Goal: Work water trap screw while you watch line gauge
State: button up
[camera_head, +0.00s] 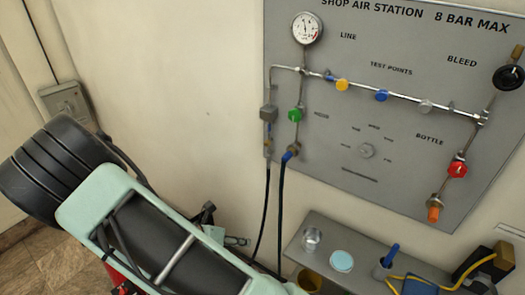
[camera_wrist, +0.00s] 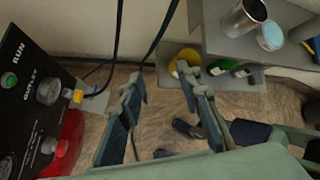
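The grey panel carries the line gauge (camera_head: 306,28), a round white dial at the upper left whose needle is too small to read exactly. The water trap (camera_head: 268,113) is a grey block on the left pipe, with a narrow bluish and brass part (camera_head: 268,143) below it; I cannot make out the screw clearly. In the wrist view my gripper (camera_wrist: 160,78) is open and empty, its two fingers wide apart above the floor area. It points at hoses and a shelf, and the trap is not in that view. In the head view my arm mostly hides the gripper, low and left of the trap.
Green (camera_head: 296,114), red (camera_head: 457,169) and black (camera_head: 509,77) knobs are on the panel. Black hoses (camera_head: 281,215) hang below it. A shelf (camera_head: 310,265) holds a metal cup (camera_head: 311,239). A black machine panel (camera_wrist: 25,95) marked RUN and OUTLET stands left in the wrist view.

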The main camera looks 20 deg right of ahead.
jog(key=w+a+f+m+t+y+b, duration=0.1)
jog(key=w+a+f+m+y+b, duration=0.1)
jog(key=w+a+m+y, duration=0.45)
jog(key=w+a+f+m+t+y+b, duration=0.15)
jog(key=a+m, duration=0.25)
jog(key=a, duration=0.5)
jog(key=w+a+r+m+t+b, duration=0.1)
jog(key=w+r+m+t+b, duration=0.1)
jog(key=w+r+m+t, duration=0.6)
jog(key=w+d+r+m+t+h+b, duration=0.25)
jog(key=w+d+r+m+h, duration=0.25)
jog(key=d+r+m, duration=0.5)
jog(key=m+g+h+b, duration=0.1)
jog(key=m+g+h, duration=0.4)
jog(key=m+h, duration=0.6)
send_near(265, 144)
jog(key=shift+m+y, duration=0.5)
jog(key=shift+m, duration=0.05)
jog(key=x, duration=0.8)
jog(key=shift+d+r, duration=0.3)
jog(key=shift+c, duration=0.3)
